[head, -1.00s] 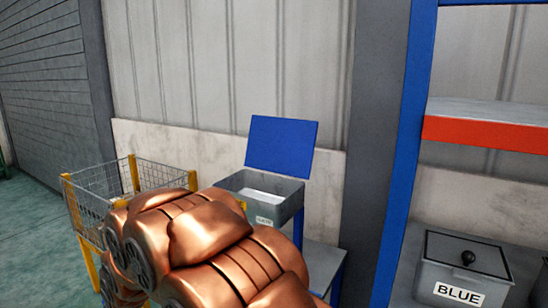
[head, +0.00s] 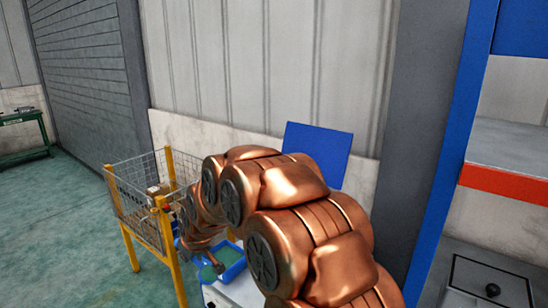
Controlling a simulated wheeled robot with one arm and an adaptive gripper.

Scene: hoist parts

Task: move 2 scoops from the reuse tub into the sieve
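A small blue tray-like container (head: 236,270) with a green inside shows low in the head view, partly covered by my copper arm. I cannot tell whether it is the reuse tub or the sieve. The end of my arm, with my gripper (head: 208,262), is small and dark beside its left side. Its fingers are too small and too hidden to tell whether they are open or hold anything. No scoop can be made out clearly.
A wire basket (head: 135,201) on yellow posts stands left of my arm, with some items inside. A raised blue panel (head: 326,146) shows behind my arm. At right are a blue rack post (head: 452,150) and a lidded grey box (head: 486,284). Open green floor (head: 60,225) lies left.

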